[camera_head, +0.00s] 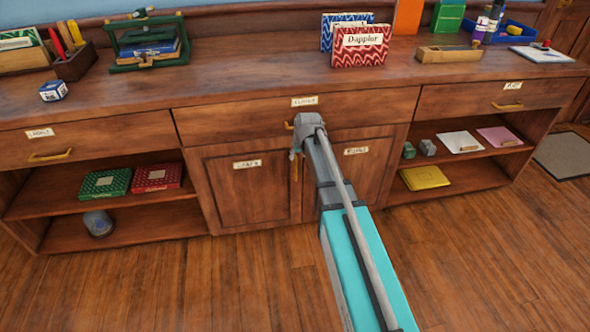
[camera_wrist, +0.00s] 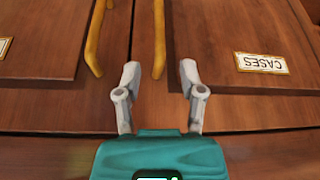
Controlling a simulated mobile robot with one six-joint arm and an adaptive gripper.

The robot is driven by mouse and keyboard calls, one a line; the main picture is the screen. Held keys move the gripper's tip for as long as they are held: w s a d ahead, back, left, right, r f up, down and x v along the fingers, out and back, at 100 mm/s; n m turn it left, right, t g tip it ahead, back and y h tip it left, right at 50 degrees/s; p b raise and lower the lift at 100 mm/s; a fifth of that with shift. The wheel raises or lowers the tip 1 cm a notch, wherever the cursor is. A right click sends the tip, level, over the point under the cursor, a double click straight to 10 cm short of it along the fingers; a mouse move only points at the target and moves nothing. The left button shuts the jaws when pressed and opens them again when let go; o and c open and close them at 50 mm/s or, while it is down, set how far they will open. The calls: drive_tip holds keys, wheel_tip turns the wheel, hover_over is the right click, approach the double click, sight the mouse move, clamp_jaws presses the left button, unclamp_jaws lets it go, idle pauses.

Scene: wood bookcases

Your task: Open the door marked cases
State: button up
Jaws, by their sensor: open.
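Two wooden doors stand side by side under the counter's middle drawer. In the wrist view the cases door (camera_wrist: 230,45) is at the right, with its CASES label (camera_wrist: 261,63) upside down. In the head view this is the left door (camera_head: 240,195), its label too small to read surely. Its long brass handle (camera_wrist: 159,40) runs down between my open fingers without visible contact. My gripper (camera_wrist: 160,75) is empty. In the head view my gripper (camera_head: 297,150) is at the upper inner edges of the doors, and my arm hides part of the right door. Both doors look shut.
The other door's handle (camera_wrist: 97,35) is close beside my gripper. The middle drawer (camera_head: 240,122) is just above. Open shelves flank the doors, holding green and red boxes (camera_head: 105,183) at left and a yellow folder (camera_head: 424,177) at right. The floor in front is clear.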

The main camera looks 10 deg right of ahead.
drive_tip(key=shift+b+x, duration=3.35)
drive_tip(key=shift+x, duration=0.55)
clamp_jaws()
